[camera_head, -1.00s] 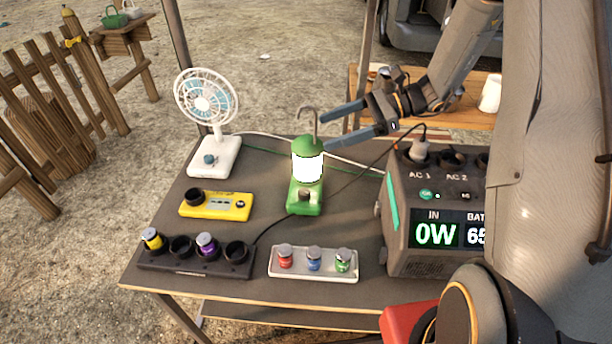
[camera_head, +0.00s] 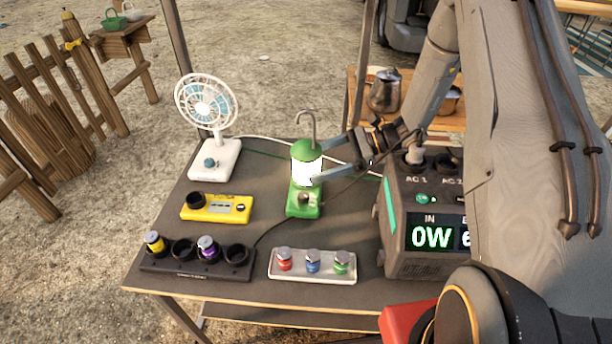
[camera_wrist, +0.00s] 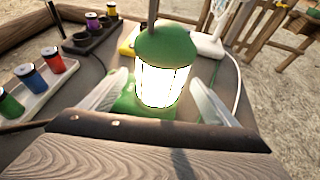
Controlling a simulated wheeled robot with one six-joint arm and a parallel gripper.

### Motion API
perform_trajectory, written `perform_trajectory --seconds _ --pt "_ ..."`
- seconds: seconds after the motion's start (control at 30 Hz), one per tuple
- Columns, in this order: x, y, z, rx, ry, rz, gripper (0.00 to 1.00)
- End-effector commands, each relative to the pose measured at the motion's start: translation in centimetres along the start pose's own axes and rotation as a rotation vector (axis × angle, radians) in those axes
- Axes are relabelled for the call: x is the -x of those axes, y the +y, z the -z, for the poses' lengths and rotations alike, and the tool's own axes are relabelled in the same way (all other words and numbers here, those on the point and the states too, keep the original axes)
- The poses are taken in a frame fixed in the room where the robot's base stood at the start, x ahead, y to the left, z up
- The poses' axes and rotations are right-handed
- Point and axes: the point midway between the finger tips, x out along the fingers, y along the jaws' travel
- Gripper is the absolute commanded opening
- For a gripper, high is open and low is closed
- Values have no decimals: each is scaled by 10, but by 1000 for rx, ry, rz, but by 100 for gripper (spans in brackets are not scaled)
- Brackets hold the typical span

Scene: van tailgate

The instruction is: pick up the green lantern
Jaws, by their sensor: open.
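The green lantern (camera_head: 305,180) stands upright on the dark table, its lamp glowing white and a grey hook on top. In the wrist view the lantern (camera_wrist: 160,65) is in the middle, close ahead. My gripper (camera_head: 322,172) is open at the lantern's right side in the head view. In the wrist view my gripper's pale fingers (camera_wrist: 158,98) lie on either side of the lantern's lower part. I cannot tell whether they touch it. Part of the lantern's right side is hidden by a finger in the head view.
A white fan (camera_head: 214,150) and a yellow device (camera_head: 217,208) stand left of the lantern. A white tray (camera_head: 312,278) of small jars and a black holder (camera_head: 195,266) lie in front. A power station (camera_head: 410,225) is close on the right. Cables cross the table behind.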

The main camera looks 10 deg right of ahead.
Motion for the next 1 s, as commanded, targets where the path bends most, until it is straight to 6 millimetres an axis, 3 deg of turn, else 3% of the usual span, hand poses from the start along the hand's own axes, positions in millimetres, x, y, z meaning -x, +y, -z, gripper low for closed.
perform_trajectory --seconds 0.23,0.57,1.0 --pt "-36 1 -1 0 0 -3 82" --pt "-43 0 0 0 0 0 82" --pt "-42 0 -1 1 -1 0 11"
